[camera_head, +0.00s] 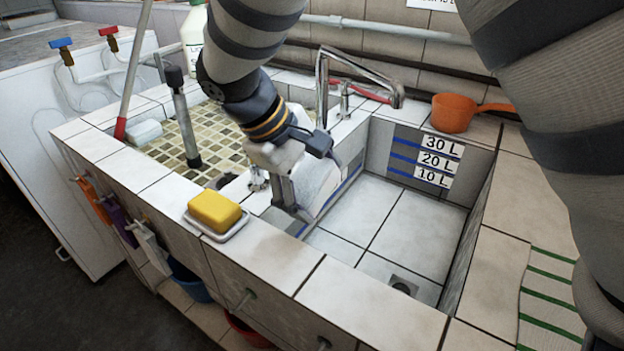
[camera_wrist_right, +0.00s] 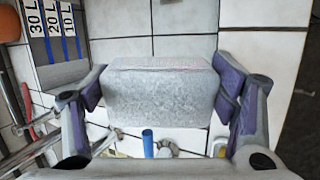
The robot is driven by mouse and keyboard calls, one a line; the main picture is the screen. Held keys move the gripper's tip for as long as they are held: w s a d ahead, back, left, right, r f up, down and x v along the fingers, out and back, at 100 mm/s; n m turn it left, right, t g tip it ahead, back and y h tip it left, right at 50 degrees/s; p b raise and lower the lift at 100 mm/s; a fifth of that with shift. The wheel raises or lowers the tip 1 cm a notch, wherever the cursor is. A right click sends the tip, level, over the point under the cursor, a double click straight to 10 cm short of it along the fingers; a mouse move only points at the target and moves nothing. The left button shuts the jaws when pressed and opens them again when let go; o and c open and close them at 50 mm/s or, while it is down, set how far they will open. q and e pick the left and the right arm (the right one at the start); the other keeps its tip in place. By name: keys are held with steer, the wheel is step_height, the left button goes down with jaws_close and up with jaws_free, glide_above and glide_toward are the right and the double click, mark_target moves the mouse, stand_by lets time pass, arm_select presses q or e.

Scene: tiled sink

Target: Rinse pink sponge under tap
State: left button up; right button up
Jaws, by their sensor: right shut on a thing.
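My right gripper (camera_head: 305,195) is over the left side of the sink basin (camera_head: 385,215), near its dividing wall. In the right wrist view, its fingers (camera_wrist_right: 160,95) are shut on opposite ends of a pale grey, speckled block with a faint pink tint along its far edge. I take this block to be the pink sponge (camera_wrist_right: 160,92); its pale side also shows in the head view (camera_head: 322,182). The chrome tap (camera_head: 352,60) arches over the back of the basin, its outlet to the right of and behind the sponge. No water stream is visible. My left gripper is not in view.
A yellow block (camera_head: 214,210) lies on a white dish (camera_head: 217,229) on the front-left ledge. An orange pot (camera_head: 453,113) stands on the back-right ledge. A ribbed cloth (camera_head: 550,300) lies at right. The basin's middle and right are clear, with a drain (camera_head: 403,286).

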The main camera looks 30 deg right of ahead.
steer(key=s+d+f, duration=0.1)
steer(key=d+f, duration=0.1)
steer(key=d, duration=1.2)
steer(key=shift+f, duration=0.4)
steer(key=shift+a, duration=0.1)
